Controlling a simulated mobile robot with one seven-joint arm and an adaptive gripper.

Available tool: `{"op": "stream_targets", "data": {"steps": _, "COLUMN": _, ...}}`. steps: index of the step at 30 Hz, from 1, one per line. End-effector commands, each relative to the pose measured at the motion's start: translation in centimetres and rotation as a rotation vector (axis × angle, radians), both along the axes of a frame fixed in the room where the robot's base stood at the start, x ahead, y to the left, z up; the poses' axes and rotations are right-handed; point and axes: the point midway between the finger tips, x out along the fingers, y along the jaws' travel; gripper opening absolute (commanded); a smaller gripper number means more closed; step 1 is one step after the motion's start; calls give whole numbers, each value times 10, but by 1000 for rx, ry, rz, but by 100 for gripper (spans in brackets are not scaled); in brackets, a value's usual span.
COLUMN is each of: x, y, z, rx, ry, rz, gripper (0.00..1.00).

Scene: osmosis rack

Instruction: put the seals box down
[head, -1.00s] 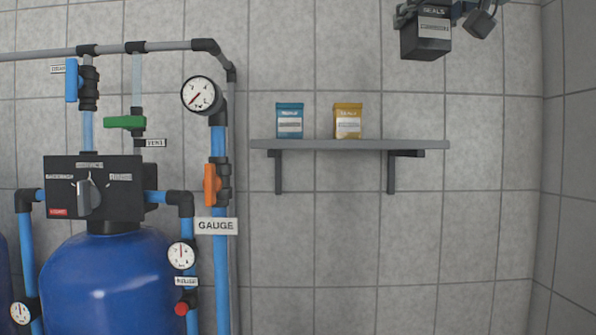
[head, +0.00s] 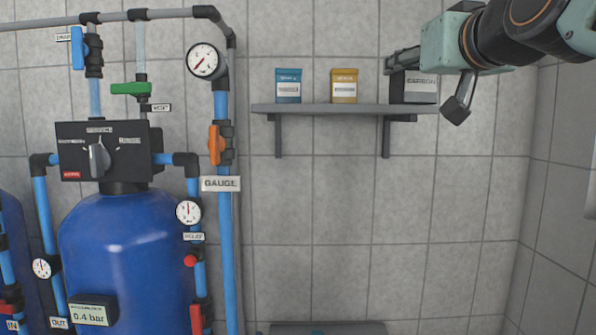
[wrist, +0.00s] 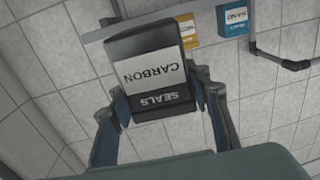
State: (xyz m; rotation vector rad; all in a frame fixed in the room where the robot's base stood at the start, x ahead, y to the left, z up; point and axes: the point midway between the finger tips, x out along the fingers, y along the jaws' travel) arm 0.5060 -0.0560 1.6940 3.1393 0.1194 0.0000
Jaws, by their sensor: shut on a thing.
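The seals box (head: 415,88) is dark with a white label. In the wrist view the box (wrist: 155,75) reads SEALS and CARBON. My gripper (head: 424,84) is shut on it, coming from the upper right, with one finger on each side in the wrist view (wrist: 158,110). In the head view the box's underside is level with the top of the wall shelf (head: 340,109), at the shelf's right end. It looks upright there. I cannot tell whether it rests fully on the shelf.
A blue packet (head: 288,86) and a yellow packet (head: 344,86) stand on the shelf to the left, with a gap before the box. The blue tank (head: 125,250), pipes and gauge (head: 203,61) are farther left. Bare tiled wall lies below the shelf.

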Motion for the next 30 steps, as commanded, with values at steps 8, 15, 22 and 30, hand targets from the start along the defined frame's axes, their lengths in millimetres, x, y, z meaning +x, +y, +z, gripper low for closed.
{"op": "stream_targets", "data": {"steps": 8, "x": 17, "y": 10, "z": -94, "rx": 0, "ry": 5, "rz": -12, "gripper": 16}}
{"op": "stream_targets", "data": {"steps": 15, "x": 36, "y": 22, "z": -195, "rx": -2, "ry": 10, "rz": -23, "gripper": 16}}
{"op": "stream_targets", "data": {"steps": 22, "x": 56, "y": 32, "z": -295, "rx": -6, "ry": 14, "rz": -39, "gripper": 16}}
{"op": "stream_targets", "data": {"steps": 30, "x": 71, "y": 39, "z": -374, "rx": -6, "ry": 10, "rz": -53, "gripper": 16}}
